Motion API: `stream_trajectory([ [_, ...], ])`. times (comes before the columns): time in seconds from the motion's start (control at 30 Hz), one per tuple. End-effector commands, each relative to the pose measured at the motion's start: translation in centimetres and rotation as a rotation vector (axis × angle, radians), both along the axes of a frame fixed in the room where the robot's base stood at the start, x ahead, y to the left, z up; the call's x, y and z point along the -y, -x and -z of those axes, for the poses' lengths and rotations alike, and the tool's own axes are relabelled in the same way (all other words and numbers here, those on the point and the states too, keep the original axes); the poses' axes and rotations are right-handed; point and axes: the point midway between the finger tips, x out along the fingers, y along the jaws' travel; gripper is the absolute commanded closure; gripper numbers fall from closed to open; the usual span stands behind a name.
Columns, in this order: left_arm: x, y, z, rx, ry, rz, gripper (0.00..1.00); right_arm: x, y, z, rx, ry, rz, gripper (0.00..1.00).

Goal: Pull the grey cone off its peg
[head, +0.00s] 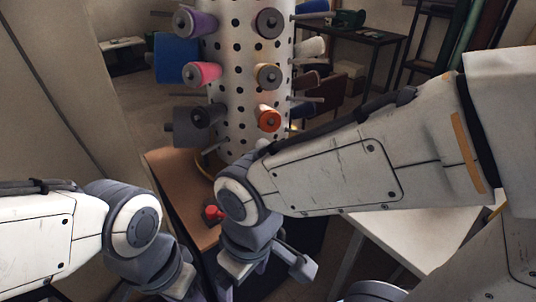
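Cones on pegs ring a white perforated column (249,92). My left gripper (168,284) is at the bottom edge, well below the cone. The fingertips of both are partly hidden or cut off.
Purple (194,23), pink (202,73) and orange (268,118) cones sit on nearby pegs. Bare pegs stick out at the column's sides. A brown tabletop (172,180) with a small red object (213,213) lies below. A white table (415,238) is at the right.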

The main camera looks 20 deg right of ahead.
Motion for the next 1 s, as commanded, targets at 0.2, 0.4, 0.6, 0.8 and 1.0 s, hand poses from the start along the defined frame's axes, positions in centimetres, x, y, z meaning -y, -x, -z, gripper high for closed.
stream_trajectory([
  [0.2,0.0,0.0,2.0,0.0,0.0,0.0,0.5,0.4,-9.4,3.3,0.227,-0.099,0.192,0.0],
  [0.4,0.0,0.0,4.0,0.0,0.0,0.0,0.5,5.1,-21.2,5.0,0.576,-0.197,0.41,0.0],
  [0.6,0.0,0.0,5.6,0.0,0.0,0.0,0.5,12.2,-28.3,4.6,0.894,-0.247,0.561,0.0],
  [0.8,0.0,0.0,6.1,0.0,0.0,0.0,0.5,16.2,-30.6,3.5,1.065,-0.265,0.619,0.0],
  [1.0,0.0,0.0,6.0,0.0,0.0,0.0,0.5,16.7,-32.0,3.5,1.092,-0.268,0.624,0.0],
])
